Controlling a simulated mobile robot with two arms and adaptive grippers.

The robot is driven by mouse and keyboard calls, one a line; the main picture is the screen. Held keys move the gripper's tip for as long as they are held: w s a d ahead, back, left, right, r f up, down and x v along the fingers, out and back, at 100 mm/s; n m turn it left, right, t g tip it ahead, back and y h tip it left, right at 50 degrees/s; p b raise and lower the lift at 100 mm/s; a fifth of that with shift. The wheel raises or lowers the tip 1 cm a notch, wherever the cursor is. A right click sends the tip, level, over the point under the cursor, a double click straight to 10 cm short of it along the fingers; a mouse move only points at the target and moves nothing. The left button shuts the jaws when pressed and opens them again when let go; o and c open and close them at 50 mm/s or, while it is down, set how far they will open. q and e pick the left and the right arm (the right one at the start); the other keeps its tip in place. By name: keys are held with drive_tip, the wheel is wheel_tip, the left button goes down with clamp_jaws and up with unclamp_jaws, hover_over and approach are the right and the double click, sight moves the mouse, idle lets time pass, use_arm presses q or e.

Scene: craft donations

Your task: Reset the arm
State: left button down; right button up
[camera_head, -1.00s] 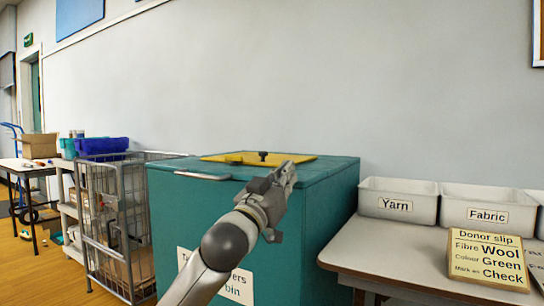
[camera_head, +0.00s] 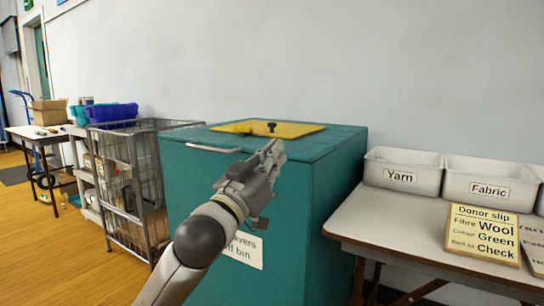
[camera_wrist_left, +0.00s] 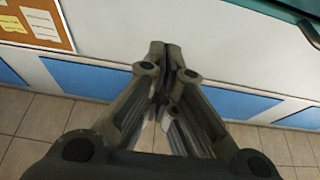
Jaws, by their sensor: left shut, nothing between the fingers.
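My left gripper (camera_head: 272,152) is shut and empty in the head view. It is raised in front of the teal bin (camera_head: 190,185), with its fingertips overlapping the bin's upper edge in the picture. In the left wrist view its two fingers (camera_wrist_left: 165,48) meet at the tips with nothing between them. Behind them are a white and blue wall and a tiled floor. My right gripper is in neither view.
The bin has a yellow lid (camera_head: 300,130) with a dark knob. A wire cage trolley (camera_head: 125,180) stands left of it. On the right, a table (camera_head: 400,230) bears a Yarn tray (camera_head: 378,174), a Fabric tray (camera_head: 462,188) and a donor slip board (camera_head: 455,240).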

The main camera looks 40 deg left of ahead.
use_arm(q)
drive_tip(key=shift+s+f, duration=0.1)
drive_tip(key=shift+s, duration=0.35)
